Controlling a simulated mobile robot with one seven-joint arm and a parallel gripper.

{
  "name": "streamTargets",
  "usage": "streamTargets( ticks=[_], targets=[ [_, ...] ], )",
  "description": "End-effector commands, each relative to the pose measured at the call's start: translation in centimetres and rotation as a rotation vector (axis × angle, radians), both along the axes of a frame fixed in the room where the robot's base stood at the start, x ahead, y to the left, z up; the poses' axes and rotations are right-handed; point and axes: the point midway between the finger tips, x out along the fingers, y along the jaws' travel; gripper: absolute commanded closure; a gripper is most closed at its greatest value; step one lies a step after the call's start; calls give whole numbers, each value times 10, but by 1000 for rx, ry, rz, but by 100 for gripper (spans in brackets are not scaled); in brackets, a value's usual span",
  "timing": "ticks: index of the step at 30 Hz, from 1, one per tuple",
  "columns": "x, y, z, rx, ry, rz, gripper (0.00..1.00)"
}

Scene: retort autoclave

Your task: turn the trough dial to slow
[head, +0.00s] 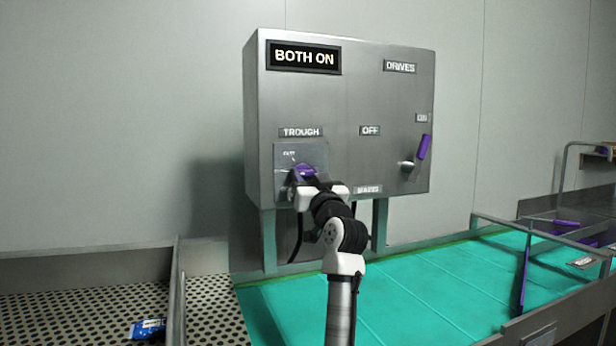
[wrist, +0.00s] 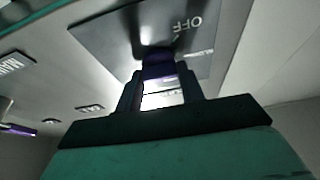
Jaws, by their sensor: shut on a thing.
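The trough dial (head: 304,170) is a purple knob on a plate under the TROUGH label (head: 301,132), at the lower left of the grey control box. My gripper (head: 306,181) is at the dial, shut on it. In the wrist view the fingers (wrist: 161,92) close on the dark purple dial (wrist: 158,68) from both sides. The dial plate (wrist: 105,40) shows OFF upside down in that view. Other markings on the plate are partly hidden by my gripper, and I cannot read where the dial points.
The control box (head: 350,80) has a BOTH ON display (head: 304,57). A purple-handled drives switch (head: 424,147) is on its right, by the ON label. Below are a green belt (head: 400,290) and a perforated tray (head: 70,310) with a blue packet (head: 148,328).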

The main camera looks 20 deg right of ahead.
Motion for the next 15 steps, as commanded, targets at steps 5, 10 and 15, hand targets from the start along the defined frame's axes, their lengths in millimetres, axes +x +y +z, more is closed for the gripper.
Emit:
streamTargets(
  ticks=[5,10,15],
  targets=[
    [0,0,0,38,1,0,85],
    [0,0,0,49,3,0,85],
    [0,0,0,49,3,0,85]
  ],
)
